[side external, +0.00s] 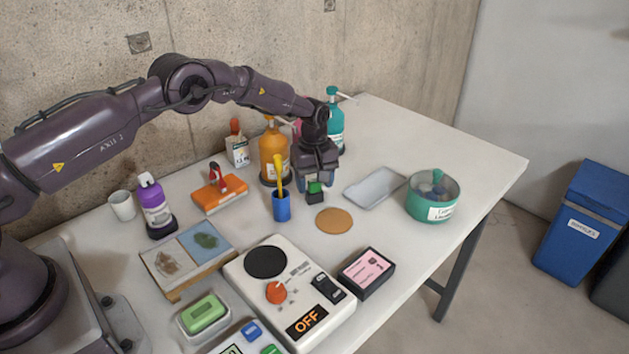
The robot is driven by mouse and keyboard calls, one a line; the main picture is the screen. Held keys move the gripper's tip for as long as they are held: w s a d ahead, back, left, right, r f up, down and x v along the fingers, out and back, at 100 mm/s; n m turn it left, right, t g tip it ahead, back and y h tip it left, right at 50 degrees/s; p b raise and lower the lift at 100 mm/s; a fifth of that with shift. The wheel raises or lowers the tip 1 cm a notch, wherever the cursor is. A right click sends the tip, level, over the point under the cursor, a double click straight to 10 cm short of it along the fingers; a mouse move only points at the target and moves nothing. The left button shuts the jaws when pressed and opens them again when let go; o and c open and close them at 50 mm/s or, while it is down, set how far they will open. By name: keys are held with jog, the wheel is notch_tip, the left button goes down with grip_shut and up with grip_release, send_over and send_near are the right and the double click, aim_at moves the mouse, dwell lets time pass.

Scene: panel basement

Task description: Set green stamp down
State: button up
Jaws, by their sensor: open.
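The green stamp (315,192), a small dark block with a green upper part, is right under my gripper (315,184) near the middle of the table. My gripper points down with its jaws open around or just above the stamp's top. The stamp looks upright and appears to rest on the white table (400,150), though its underside contact is hard to see. The gripper's fingers partly hide its upper part.
A blue cup (281,208) with a yellow-handled tool stands close left. An orange bottle (273,155) and teal bottle (335,125) stand behind. A round tan coaster (334,220) lies in front; a grey tray (374,188) and green bowl (432,208) are right.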

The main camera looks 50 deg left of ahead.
notch_tip(320, 180, up, 12)
dwell(0.4)
notch_tip(320, 180, up, 10)
jog(key=m+t, duration=0.1)
jog(key=m, duration=0.1)
send_over(314, 180)
jog(key=s+d, duration=0.1)
jog(key=s, duration=0.3)
jog(key=s+d+r+m+t, duration=0.2)
jog(key=s+r+m, duration=0.2)
jog(key=s+r, duration=0.5)
jog(key=s+d+m+t, duration=0.1)
jog(key=s+m, duration=0.6)
jog(key=s, duration=1.6)
jog(key=shift+s+d+r+t, duration=0.2)
jog(key=shift+d+t, duration=0.1)
jog(key=shift+t, duration=0.5)
